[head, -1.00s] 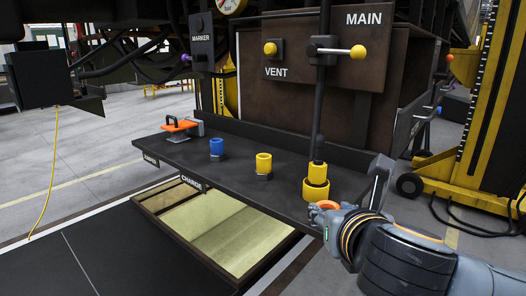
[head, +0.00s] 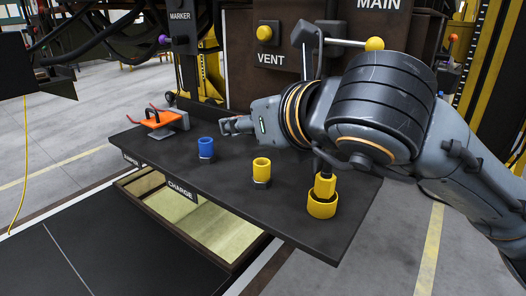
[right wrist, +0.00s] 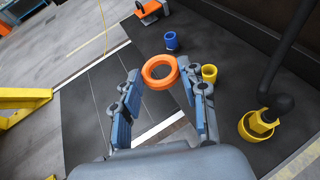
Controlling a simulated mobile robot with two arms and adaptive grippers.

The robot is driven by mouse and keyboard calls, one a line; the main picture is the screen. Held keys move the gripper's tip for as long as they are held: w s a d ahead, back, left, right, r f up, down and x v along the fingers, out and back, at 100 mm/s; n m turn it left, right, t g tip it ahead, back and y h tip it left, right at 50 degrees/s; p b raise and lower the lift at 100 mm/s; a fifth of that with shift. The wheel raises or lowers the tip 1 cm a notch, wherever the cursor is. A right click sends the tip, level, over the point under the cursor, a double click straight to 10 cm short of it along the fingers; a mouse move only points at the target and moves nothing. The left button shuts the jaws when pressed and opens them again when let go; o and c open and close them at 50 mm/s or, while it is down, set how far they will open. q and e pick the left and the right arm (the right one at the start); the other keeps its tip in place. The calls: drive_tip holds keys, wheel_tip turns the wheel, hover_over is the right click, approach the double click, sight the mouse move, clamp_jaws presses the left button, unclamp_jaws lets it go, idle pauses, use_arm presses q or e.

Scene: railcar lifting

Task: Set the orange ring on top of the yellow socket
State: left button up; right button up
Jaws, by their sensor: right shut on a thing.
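The orange ring (right wrist: 160,85) is held between the fingertips of my right gripper (right wrist: 160,70) in the right wrist view. In the head view my right gripper (head: 232,125) is above the dark shelf, at the right of the blue socket (head: 206,149), and I cannot make out the ring there. A small yellow socket (head: 262,171) stands upright on the shelf, below and right of the gripper; it also shows in the right wrist view (right wrist: 209,74), right of the ring and apart from it. My left gripper is not in view.
A wider yellow cup (head: 321,209) with a lever's yellow end in it stands at the shelf's right. The orange-handled block (head: 160,120) sits at the left. The VENT panel (head: 271,50) and MAIN lever (head: 345,43) rise behind. Shelf (head: 225,183) around the small socket is clear.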

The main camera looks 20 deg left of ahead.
drive_tip(key=w+f+p, duration=0.5)
drive_tip(key=w+f, duration=0.7)
drive_tip(key=shift+w+f, duration=0.1)
drive_tip(key=shift+f, duration=0.05)
drive_tip(key=shift+f+b, duration=0.5)
drive_tip(key=shift+b, duration=0.4)
drive_tip(key=o, duration=0.8)
drive_tip(key=shift+r, duration=0.1)
